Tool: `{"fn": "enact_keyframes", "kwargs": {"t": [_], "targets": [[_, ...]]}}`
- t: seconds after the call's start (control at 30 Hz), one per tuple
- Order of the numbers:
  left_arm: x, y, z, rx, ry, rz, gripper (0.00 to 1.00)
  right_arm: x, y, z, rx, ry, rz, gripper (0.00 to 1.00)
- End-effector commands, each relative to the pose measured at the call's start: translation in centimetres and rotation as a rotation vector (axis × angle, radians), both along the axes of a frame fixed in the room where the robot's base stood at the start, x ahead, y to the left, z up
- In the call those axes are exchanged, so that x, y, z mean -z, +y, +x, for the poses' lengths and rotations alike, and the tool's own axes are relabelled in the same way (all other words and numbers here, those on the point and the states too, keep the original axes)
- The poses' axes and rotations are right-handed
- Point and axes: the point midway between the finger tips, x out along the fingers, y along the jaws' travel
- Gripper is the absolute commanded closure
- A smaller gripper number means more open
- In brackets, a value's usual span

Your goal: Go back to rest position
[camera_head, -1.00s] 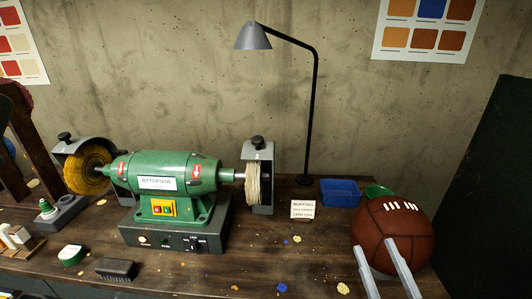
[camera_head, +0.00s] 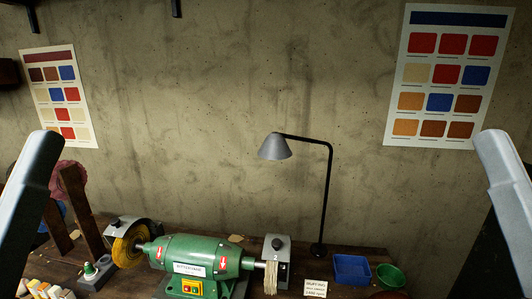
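My two grey arm links rise at the left and right edges of the head view. No gripper fingertips show, so neither gripper's opening can be seen. Only the top of the brown leather ball (camera_head: 390,295) shows at the bottom edge, right of centre. The rest of the ball is below the frame, and no gripper shows at its visible part.
The green bench grinder (camera_head: 203,257) stands on the wooden bench with a yellow buffing wheel (camera_head: 128,246). A grey desk lamp (camera_head: 275,147) stands behind it. A blue bin (camera_head: 352,269) and green bowl (camera_head: 390,276) sit at right.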

Motion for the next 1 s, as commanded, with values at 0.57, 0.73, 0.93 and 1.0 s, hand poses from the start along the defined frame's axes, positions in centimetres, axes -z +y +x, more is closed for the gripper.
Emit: {"fn": "enact_keyframes", "kwargs": {"t": [0.57, 0.73, 0.93, 1.0], "targets": [[-22.9, 0.0, 0.0, 0.000, 0.000, 0.000, 0.29, -22.8, 0.0, 0.1, 0.000, 0.001, -0.001, 0.40], [-22.5, 0.0, 0.0, 0.000, 0.001, 0.000, 0.29, -22.5, 0.0, 0.1, 0.000, 0.001, -0.001, 0.40], [-22.5, 0.0, 0.0, 0.000, 0.001, 0.000, 0.29, -22.5, 0.0, 0.1, 0.000, 0.001, -0.001, 0.40], [-22.5, 0.0, 0.0, 0.000, 0.001, 0.000, 0.29, -22.5, 0.0, 0.1, 0.000, 0.001, -0.001, 0.40]]}}
